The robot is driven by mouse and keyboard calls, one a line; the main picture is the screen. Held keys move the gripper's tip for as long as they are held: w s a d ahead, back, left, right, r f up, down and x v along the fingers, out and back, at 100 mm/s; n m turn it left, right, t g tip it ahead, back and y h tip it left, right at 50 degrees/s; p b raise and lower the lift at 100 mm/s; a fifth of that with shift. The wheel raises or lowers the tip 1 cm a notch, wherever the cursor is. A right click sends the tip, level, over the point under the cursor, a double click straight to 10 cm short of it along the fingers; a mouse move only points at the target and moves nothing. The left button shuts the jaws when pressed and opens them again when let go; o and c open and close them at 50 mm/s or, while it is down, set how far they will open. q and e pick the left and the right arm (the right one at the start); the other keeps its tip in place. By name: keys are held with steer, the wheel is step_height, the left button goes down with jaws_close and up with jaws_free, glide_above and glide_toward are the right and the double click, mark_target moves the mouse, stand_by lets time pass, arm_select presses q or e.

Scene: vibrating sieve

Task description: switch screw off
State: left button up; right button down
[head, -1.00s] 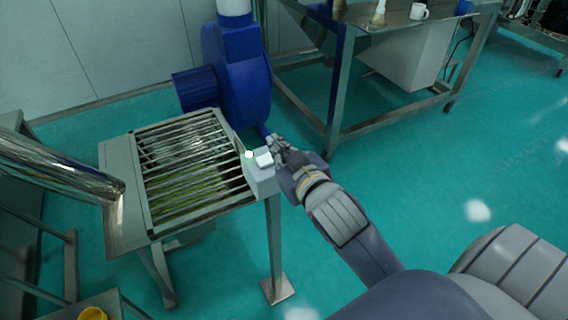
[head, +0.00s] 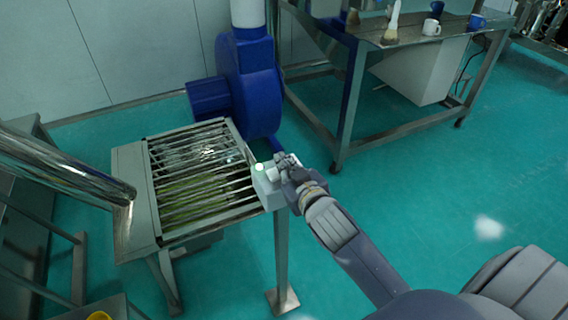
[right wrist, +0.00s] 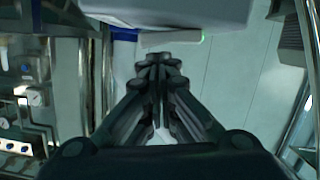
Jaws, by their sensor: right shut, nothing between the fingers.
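A pale grey switch box (head: 268,194) is fixed at the right corner of the metal grate table. A round light (head: 259,167) on it glows whitish green. My right gripper (head: 284,160) is shut and empty, at the top right of the box. It overlaps the white switch part (head: 272,172), so I cannot tell whether they touch. In the right wrist view the closed fingers (right wrist: 158,60) point at a white block (right wrist: 171,37) with a green glow at its right end. My left gripper is not in view.
The grate (head: 200,170) lies left of the box, with a shiny metal tube (head: 70,168) to its left. A blue blower (head: 250,85) stands behind. A metal table (head: 395,40) with mugs and brushes stands at the back right. Open green floor lies at the right.

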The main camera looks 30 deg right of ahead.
steer(key=shift+d+f+m+y+p, duration=0.3)
steer(key=shift+d+f+m+p, duration=0.15)
steer(key=shift+m, duration=0.25)
steer(key=shift+s+d+f+m+y+p, duration=0.1)
steer(key=shift+d+m+y+p, duration=0.25)
steer(key=shift+m+p, duration=0.4)
steer(key=shift+f+m, duration=0.2)
steer(key=shift+m, duration=0.15)
steer(key=shift+f, duration=0.15)
